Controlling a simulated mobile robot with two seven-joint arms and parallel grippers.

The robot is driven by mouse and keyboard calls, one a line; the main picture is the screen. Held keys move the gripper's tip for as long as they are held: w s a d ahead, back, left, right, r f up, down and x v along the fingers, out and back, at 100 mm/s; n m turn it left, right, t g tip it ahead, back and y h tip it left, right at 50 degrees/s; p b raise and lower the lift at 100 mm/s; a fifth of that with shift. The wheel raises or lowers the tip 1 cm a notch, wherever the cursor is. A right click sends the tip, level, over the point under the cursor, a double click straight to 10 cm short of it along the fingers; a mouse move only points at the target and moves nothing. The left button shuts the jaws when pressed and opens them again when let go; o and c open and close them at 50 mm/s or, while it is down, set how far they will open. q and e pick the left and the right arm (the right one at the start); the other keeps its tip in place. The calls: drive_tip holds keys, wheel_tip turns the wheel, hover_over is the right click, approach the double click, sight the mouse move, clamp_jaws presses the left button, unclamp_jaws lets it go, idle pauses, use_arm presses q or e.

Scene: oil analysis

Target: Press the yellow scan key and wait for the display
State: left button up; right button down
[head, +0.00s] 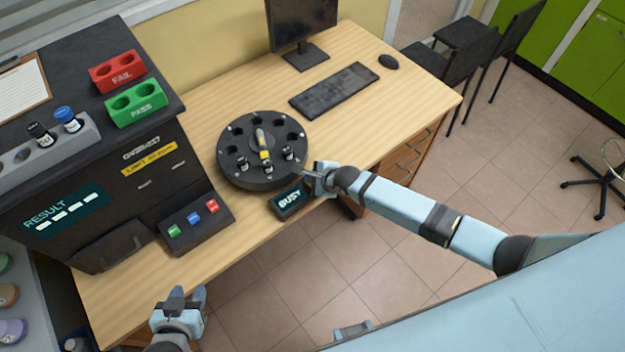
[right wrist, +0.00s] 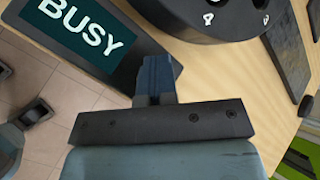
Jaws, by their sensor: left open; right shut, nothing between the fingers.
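A small dark box with a lit display reading "BUSY" (head: 290,201) stands at the desk's front edge, by the round black carousel (head: 232,178). The display also shows large in the right wrist view (right wrist: 85,30). My right gripper (head: 317,183) is shut and empty, its fingertips (right wrist: 155,72) down at the box's right end, beside the display. The yellow scan key is not visible; the fingers cover that end of the box. Whether they touch it I cannot tell. My left gripper (head: 188,298) is open and empty, low in front of the desk.
The carousel carries several dark-capped vials and a yellow-marked centre piece (head: 263,145). A black analyser (head: 95,190) with a RESULT screen showing dashes stands left. Red FAIL (head: 117,72) and green PASS (head: 136,103) racks sit on top. A keyboard (head: 334,89) lies behind; desk between is clear.

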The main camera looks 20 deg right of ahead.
drive_tip(key=shift+r, duration=0.1)
drive_tip(key=shift+r+p, duration=0.8)
drive_tip(key=shift+p, duration=0.25)
drive_tip(key=shift+r, duration=0.1)
wheel_tip(320, 180, up, 3)
drive_tip(key=p, duration=0.3)
drive_tip(key=shift+r, duration=0.95)
